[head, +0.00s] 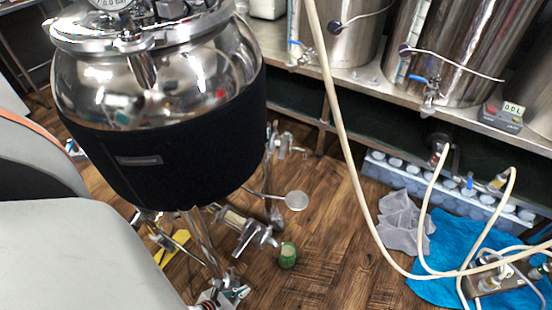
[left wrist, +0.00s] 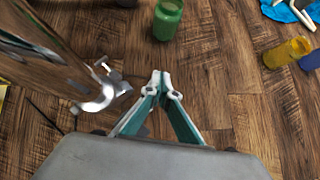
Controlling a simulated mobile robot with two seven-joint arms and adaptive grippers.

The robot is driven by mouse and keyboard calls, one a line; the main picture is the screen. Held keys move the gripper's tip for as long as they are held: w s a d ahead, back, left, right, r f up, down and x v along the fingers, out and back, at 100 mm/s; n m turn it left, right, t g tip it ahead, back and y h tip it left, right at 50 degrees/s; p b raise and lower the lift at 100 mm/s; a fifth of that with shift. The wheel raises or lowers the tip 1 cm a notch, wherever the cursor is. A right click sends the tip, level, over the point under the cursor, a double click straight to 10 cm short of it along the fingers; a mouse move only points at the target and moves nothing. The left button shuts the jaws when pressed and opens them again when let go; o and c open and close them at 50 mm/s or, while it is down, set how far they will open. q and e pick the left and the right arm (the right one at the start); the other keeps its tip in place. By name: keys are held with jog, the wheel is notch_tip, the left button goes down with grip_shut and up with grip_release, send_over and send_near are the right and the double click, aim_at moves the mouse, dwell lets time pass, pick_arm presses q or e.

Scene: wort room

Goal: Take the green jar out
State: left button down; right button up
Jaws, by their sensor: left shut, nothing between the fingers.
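The green jar (head: 288,255) stands on the wooden floor, just right of the steel legs and fittings under the big kettle. It also shows at the top of the left wrist view (left wrist: 167,20), beyond my fingertips. My left gripper (head: 240,292) is low in the head view, to the left of and nearer than the jar. In the left wrist view its fingers (left wrist: 161,76) meet at the tips with nothing between them, apart from the jar. My right gripper is in neither view.
The steel kettle with a black jacket (head: 180,160) stands over the floor at left, its pipes close to the jar. A hose (head: 345,150) hangs down at right near a blue cloth (head: 440,255). A yellow jar (left wrist: 287,52) and a blue one lie right in the wrist view.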

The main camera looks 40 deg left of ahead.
pick_arm(q)
jog(key=w+d+r+m+t+h+p, duration=0.1)
jog(key=w+r+m, duration=0.5)
jog(key=r, duration=0.7)
jog(key=w+d+r+m+t+h+p, duration=0.2)
jog(key=w+r+m+p, duration=0.4)
jog(key=r+m, duration=0.5)
jog(key=shift+d+r+m+t+p, duration=0.3)
jog(key=shift+d+r+t+p, duration=0.5)
jog(key=shift+d+r, duration=0.8)
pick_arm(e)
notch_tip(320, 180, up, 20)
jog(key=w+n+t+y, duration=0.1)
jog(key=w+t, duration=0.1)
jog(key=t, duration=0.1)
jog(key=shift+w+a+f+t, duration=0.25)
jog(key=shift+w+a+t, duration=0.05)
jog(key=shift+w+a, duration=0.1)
pick_arm(q)
jog(key=shift+a+r, duration=0.1)
jog(key=shift+a, duration=0.1)
